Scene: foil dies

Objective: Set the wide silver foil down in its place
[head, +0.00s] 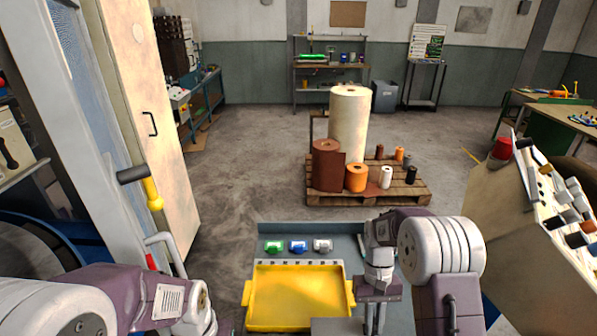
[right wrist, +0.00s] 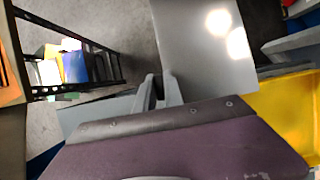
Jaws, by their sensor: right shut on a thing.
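The wide silver foil (right wrist: 205,45) is a flat, glossy grey sheet in the right wrist view. My right gripper (right wrist: 160,92) is shut on its near edge. In the head view, my right gripper (head: 375,318) points down at the right side of the yellow tray. A grey flat piece (head: 338,326), which looks like the same foil, shows beside its fingers at the bottom edge, over the tray's near right corner. The foil's full outline is cut off there. My left arm comes in at the lower left, but its gripper fingers are out of view.
The yellow tray (head: 297,293) lies on a grey-blue bench (head: 300,233). Green (head: 273,247), blue (head: 298,247) and silver (head: 322,245) small items stand behind it. A dark rack (right wrist: 90,45) with coloured sheets shows at the left of the right wrist view. A pallet (head: 330,196) with rolls stands beyond.

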